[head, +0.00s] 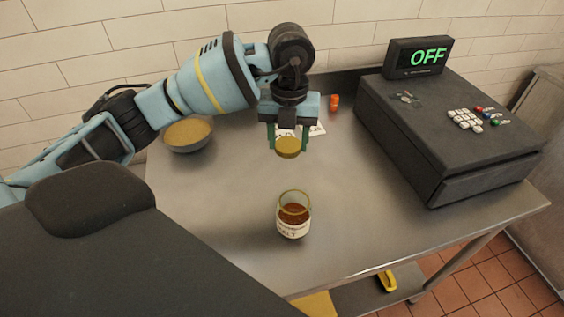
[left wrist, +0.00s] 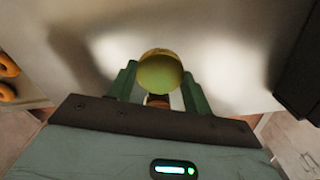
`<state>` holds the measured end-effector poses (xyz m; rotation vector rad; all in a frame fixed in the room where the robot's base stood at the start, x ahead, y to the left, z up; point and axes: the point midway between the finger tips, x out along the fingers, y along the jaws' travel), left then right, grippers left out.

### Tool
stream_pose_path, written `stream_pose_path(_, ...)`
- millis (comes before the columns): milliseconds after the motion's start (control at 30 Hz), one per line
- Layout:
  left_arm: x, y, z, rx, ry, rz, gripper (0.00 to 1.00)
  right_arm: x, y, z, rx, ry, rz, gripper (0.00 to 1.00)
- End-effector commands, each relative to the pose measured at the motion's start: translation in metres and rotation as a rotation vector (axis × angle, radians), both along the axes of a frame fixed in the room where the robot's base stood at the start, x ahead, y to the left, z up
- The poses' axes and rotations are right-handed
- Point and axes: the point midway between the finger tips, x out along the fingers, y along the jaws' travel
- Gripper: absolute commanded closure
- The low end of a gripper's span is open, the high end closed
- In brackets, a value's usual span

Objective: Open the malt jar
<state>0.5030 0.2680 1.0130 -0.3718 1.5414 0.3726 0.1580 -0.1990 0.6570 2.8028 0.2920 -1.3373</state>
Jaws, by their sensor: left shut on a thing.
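The malt jar (head: 294,224) stands upright on the steel table, a glass jar with brown contents and a pale label. Its top is uncovered. My left gripper (head: 288,142) is above and behind the jar in the head view, shut on a round gold lid (head: 288,148). The lid is held in the air, apart from the jar. In the left wrist view the lid (left wrist: 160,72) sits between the two green fingers of my left gripper (left wrist: 158,85). My right gripper is not in view.
A dark cash register (head: 440,135) with an "OFF" display stands at the right of the steel table (head: 215,215). A bowl (head: 188,134) with tan contents is at the back left. A small orange item (head: 335,102) stands near the wall. The table around the jar is clear.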

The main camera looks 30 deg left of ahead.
Motion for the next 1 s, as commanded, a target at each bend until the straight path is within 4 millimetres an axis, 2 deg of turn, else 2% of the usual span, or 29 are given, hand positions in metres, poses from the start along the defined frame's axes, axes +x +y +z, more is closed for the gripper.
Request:
stream_pose_path(267, 0.000, 0.000, -0.006, 0.001, 0.003, 0.002, 0.77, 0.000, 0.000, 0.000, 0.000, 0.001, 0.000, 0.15)
stream_pose_path(533, -0.001, 0.000, -0.044, 0.001, 0.004, 0.003, 0.77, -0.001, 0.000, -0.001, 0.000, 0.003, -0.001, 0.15)
stream_pose_path(833, 0.000, 0.000, -0.055, 0.000, 0.001, 0.002, 0.77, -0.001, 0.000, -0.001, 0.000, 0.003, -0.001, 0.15)
stream_pose_path(1000, -0.001, 0.000, -0.079, 0.000, 0.004, 0.001, 0.77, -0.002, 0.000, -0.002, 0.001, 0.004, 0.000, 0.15)
